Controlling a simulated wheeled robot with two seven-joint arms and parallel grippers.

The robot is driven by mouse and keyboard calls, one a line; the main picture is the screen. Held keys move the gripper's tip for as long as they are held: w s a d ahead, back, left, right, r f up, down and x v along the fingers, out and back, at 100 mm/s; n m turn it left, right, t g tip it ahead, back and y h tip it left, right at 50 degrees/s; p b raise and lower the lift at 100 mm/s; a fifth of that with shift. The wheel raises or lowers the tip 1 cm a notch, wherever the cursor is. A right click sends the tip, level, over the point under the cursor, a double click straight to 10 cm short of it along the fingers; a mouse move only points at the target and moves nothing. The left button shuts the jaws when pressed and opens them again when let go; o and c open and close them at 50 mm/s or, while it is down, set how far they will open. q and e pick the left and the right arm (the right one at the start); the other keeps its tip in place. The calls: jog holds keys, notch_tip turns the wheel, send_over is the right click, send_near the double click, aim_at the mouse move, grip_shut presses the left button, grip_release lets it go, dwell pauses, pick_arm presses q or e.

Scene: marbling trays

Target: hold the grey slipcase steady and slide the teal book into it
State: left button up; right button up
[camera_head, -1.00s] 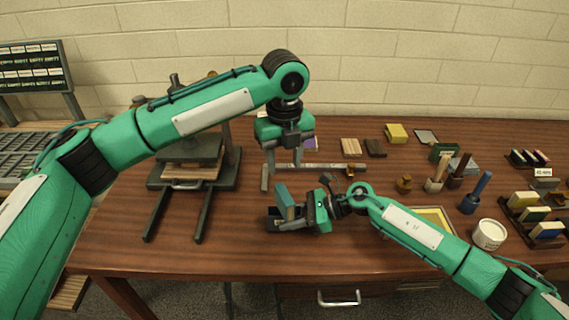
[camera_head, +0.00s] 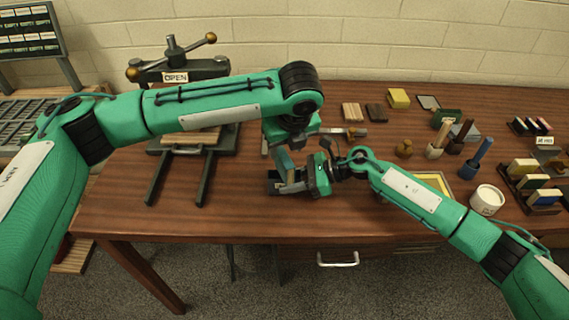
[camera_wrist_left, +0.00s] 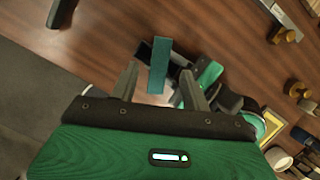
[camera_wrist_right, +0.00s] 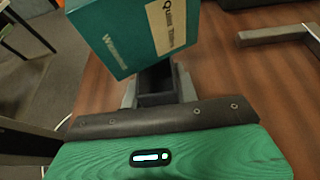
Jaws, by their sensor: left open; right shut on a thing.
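The teal book (camera_head: 284,161) stands tilted at the dark grey slipcase (camera_head: 274,184); how far it sits inside cannot be told. In the right wrist view the book (camera_wrist_right: 140,36), with a cream label, rises over the slipcase (camera_wrist_right: 157,86), whose hollow partly shows. My right gripper (camera_wrist_right: 157,92) is shut on the slipcase and holds it above the table. My left gripper (camera_wrist_left: 160,84) is open, its fingers either side of the book's near end (camera_wrist_left: 158,65) in the left wrist view; contact is not visible. In the head view its fingers are largely hidden by its arm.
A press (camera_head: 178,70) with an "OPEN" sign stands at the back left. A metal bar (camera_head: 345,131) lies behind the grippers. The table front is clear.

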aim_at(285, 157)
pick_arm(q)
jog(key=x, duration=0.6)
jog(key=shift+s+f, duration=0.2)
jog(key=shift+f, duration=0.15)
grip_shut()
